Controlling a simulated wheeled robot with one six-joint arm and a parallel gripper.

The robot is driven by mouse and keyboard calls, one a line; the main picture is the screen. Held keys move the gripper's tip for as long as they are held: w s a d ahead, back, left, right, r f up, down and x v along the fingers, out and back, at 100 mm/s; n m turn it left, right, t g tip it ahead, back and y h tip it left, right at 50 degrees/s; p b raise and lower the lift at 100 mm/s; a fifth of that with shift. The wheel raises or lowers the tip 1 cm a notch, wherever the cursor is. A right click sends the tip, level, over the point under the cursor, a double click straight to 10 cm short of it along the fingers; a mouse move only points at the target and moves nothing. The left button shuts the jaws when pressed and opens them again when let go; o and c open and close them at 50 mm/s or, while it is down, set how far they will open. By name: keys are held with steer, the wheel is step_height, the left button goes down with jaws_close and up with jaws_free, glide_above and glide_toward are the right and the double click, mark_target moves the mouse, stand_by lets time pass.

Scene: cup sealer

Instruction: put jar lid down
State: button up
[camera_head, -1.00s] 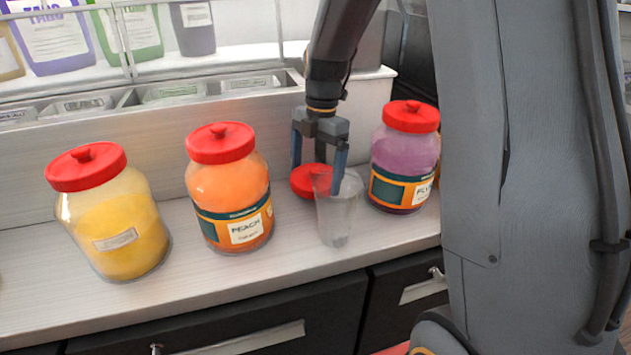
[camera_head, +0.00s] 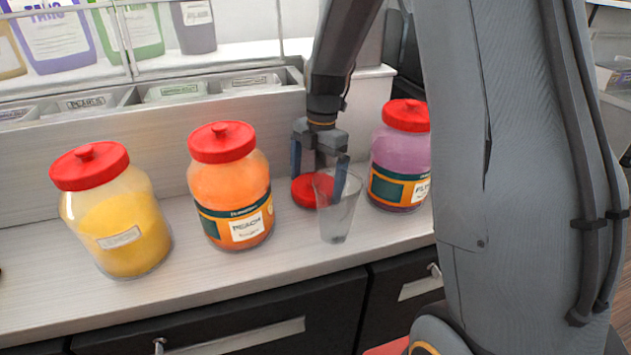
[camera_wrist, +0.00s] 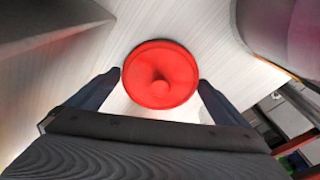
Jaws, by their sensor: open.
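A red jar lid (camera_head: 303,190) with a round knob lies knob up on the counter between the peach jar and the plum jar. It is partly hidden by my gripper and a clear cup. My gripper (camera_head: 318,180) is above it, pointing down, with one finger on each side. In the wrist view the lid (camera_wrist: 160,65) is centred between the open fingers of my gripper (camera_wrist: 160,80), with a narrow gap at each side. The peach jar (camera_head: 230,190), the plum jar (camera_head: 400,155) and a yellow jar (camera_head: 120,215) each wear a red lid.
The clear cup (camera_head: 337,222) stands just in front of my gripper, very close to it. The counter's front edge is clear before the jars.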

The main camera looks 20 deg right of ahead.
step_height(320, 180, up, 12)
steer(key=d+b, duration=0.1)
steer(key=b, duration=0.2)
steer(key=shift+w, duration=0.35)
steer(key=shift+d, duration=0.1)
